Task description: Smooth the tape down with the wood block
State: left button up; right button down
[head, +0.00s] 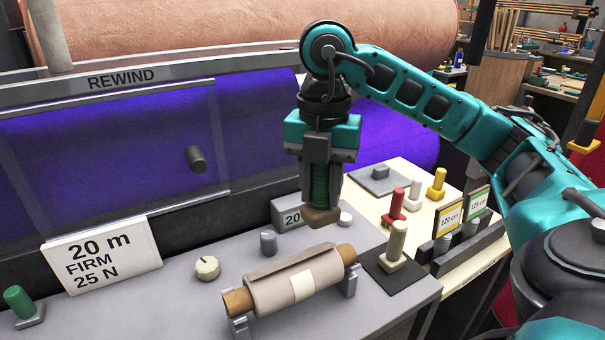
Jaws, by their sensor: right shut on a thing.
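A small felt roll (285,282) with a brownish wrap on a wooden core lies across two grey cradles on the grey bench. A cream strip of tape (303,286) sits on the front of the roll. My right gripper (321,196) points down behind and above the roll's right half. It is shut on the brown wood block (322,215), which shows below its fingertips. The block looks apart from the tape. My left gripper is not in view.
A white sign (101,258), a cream knob (207,268) and a green-handled piece (20,303) are at the left. A cream-handled piece (396,246) stands on a dark mat right of the roll. Red (391,207) and yellow (437,184) handled pieces stand farther back. The bench front is clear.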

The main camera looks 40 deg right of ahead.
aim_at(321, 223)
jog(key=shift+s, duration=0.2)
notch_tip(321, 223, down, 6)
jog(key=b, duration=0.4)
jog(key=shift+r, duration=0.15)
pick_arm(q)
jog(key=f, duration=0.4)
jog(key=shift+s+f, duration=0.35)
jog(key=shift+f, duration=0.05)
pick_arm(e)
jog(key=shift+w, duration=0.1)
pick_arm(q)
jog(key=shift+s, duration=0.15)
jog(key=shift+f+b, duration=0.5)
jog(key=shift+b, duration=0.15)
pick_arm(e)
jog(key=shift+f, duration=0.65)
